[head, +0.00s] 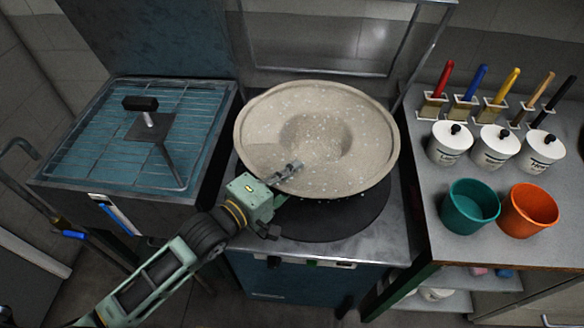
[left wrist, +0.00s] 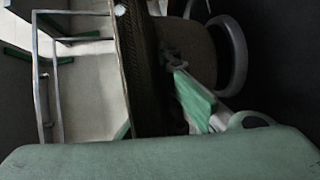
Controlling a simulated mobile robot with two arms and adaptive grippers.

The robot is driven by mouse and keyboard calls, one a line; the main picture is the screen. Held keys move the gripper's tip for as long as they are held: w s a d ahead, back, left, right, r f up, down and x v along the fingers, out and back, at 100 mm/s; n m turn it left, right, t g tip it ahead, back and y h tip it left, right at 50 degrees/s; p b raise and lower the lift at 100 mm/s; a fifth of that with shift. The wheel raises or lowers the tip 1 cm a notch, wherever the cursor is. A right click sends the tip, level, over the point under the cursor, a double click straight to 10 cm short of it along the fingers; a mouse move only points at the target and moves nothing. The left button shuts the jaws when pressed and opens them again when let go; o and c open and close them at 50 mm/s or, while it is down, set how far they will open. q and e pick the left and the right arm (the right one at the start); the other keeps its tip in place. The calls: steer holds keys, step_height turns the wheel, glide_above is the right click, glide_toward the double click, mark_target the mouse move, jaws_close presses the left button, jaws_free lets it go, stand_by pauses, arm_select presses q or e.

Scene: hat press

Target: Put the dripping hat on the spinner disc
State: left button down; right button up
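The hat (head: 375,145) is pale beige with white specks, a wide brim and a hollow centre. It is tilted, above the dark round spinner disc (head: 320,222) on the middle machine, and covers the disc's far part. Small drops show under its near brim. My left gripper (head: 290,172) is at the hat's near-left brim, with one finger over the upper face; the other finger is hidden beneath. It appears shut on the brim. In the left wrist view, the hat (left wrist: 138,65) is a dark, edge-on band beside my finger. My right gripper is not in view.
A tank (head: 205,95) with a wire rack and a black-handled tool stands on the left. On the right, a grey table (head: 415,185) holds brushes, white lidded jars, a teal bucket (head: 470,205) and an orange bucket (head: 528,210). A metal frame stands behind the hat.

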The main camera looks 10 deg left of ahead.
arm_select(q)
steer(key=shift+f, duration=0.15)
stand_by(0.5)
steer(key=shift+f, duration=0.6)
stand_by(0.4)
steer(key=c, duration=1.9)
jaws_free()
steer(key=shift+o, duration=0.2)
steer(key=v, duration=1.2)
